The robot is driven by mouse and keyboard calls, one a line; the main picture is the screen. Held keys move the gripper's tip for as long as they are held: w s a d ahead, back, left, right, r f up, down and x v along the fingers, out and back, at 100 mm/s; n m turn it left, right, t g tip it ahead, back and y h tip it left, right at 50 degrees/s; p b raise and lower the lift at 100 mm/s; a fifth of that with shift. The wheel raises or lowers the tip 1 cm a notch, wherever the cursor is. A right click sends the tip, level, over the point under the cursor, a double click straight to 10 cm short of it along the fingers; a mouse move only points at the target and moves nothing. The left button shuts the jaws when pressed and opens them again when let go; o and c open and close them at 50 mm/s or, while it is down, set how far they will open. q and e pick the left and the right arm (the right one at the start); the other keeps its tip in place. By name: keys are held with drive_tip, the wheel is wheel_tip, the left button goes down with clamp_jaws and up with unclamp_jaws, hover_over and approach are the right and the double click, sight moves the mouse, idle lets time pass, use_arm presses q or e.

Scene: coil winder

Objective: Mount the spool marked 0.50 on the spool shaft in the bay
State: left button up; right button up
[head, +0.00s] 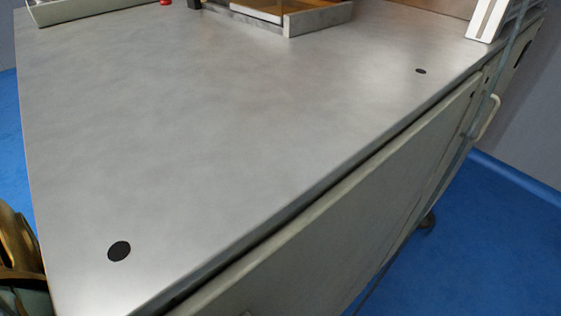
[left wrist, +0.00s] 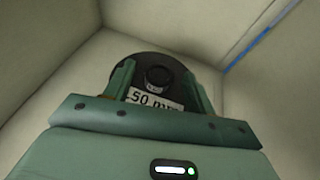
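In the left wrist view a dark round spool (left wrist: 125,68) with a raised black hub (left wrist: 158,77) lies just beyond my left gripper (left wrist: 160,82). Its white label shows "50 mm"; the front of the number is hidden or cut by the finger. The two green fingers stand wide apart on either side of the hub, with the spool's rim reaching out past the left finger. I see no clear contact between fingers and spool. The spool shaft and bay are not recognisable in either view. My right gripper is in neither view.
Pale walls (left wrist: 60,75) surround the spool, meeting in a corner. In the head view a grey worktop (head: 220,130) is mostly clear, with trays at the back. Below it is a pale cabinet front (head: 330,235).

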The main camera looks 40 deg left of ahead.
use_arm(q)
drive_tip(key=shift+s+f, duration=0.15)
drive_tip(key=shift+f, duration=0.05)
drive_tip(key=shift+s+r+p, duration=0.25)
drive_tip(key=shift+s+p, duration=0.05)
drive_tip(key=shift+s, duration=0.1)
drive_tip(key=p+v, duration=0.6)
drive_tip(key=v, duration=0.9)
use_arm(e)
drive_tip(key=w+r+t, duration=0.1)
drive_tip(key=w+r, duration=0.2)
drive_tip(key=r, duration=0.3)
use_arm(q)
drive_tip(key=shift+r, duration=0.1)
